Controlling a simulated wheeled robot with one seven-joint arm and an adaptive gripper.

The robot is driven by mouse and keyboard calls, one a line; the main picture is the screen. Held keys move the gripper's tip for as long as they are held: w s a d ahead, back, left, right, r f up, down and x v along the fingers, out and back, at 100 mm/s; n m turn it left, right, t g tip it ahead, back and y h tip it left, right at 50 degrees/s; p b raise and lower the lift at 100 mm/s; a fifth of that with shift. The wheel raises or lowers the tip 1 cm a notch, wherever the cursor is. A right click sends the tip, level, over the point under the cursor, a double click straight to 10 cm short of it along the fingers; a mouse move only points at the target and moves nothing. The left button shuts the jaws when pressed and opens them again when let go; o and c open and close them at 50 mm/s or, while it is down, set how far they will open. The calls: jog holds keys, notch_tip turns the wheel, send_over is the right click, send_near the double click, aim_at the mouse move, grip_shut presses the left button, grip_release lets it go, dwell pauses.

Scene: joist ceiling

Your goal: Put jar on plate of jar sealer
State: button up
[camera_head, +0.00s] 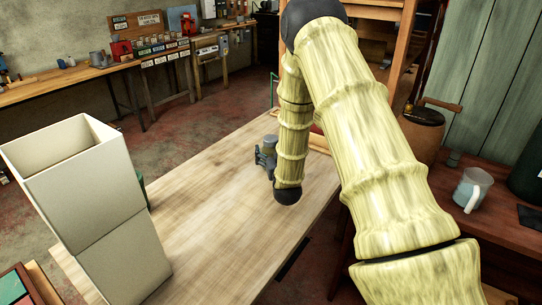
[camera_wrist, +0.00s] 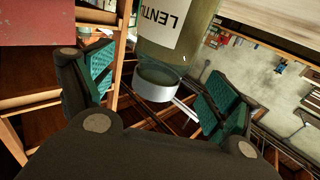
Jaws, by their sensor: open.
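A glass jar (camera_wrist: 170,38) with a white label reading "LENTI" shows at the top of the wrist view. A pale grey round band, perhaps its lid (camera_wrist: 158,90), is at its lower end in the picture. My gripper (camera_wrist: 155,78) is open. Its two green-padded fingers stand apart on the left and right of the jar's lower end, with visible gaps; I cannot tell how deep the jar sits between them.
A pale wooden table (camera_head: 215,215) lies ahead, mostly bare. A tall white open box (camera_head: 100,215) stands at its left. A mug (camera_head: 472,188) stands on the right-hand bench. A cluttered workbench (camera_head: 150,65) is at the back.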

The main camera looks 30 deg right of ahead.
jog(key=x, duration=0.4)
jog(key=shift+p, duration=0.3)
jog(key=c, duration=1.3)
jog(key=shift+c, duration=1.1)
jog(key=shift+r, duration=0.15)
